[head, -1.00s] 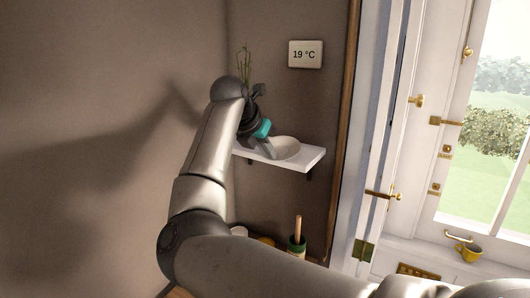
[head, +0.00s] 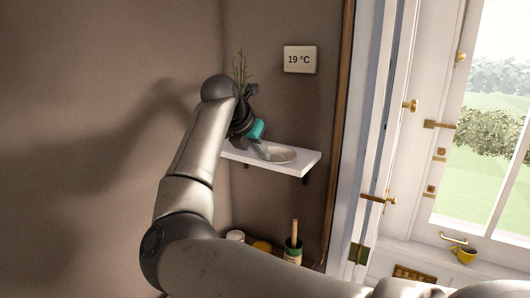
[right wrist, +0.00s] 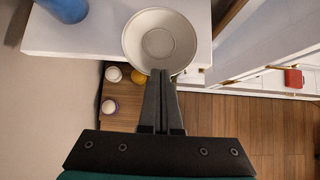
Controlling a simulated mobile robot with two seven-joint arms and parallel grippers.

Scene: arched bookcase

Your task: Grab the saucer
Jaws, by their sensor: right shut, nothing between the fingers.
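The saucer (head: 283,155) is a round, pale, shallow dish on the white wall shelf (head: 307,165). In the right wrist view the saucer (right wrist: 160,20) sticks out past the shelf's edge. My right gripper (head: 264,153) reaches down to the saucer from the left. In the right wrist view its fingers (right wrist: 160,74) are shut together with nothing between them, and their tips overlap the near rim. I cannot tell whether they touch it. My left gripper is not in view.
A blue object (right wrist: 64,8) stands on the shelf, and thin green stems (head: 240,68) rise behind my arm. Below are a green pot with a wooden handle (head: 293,250), a white-topped jar (head: 235,236) and a yellow item (head: 262,246). A door frame (head: 350,150) stands to the right.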

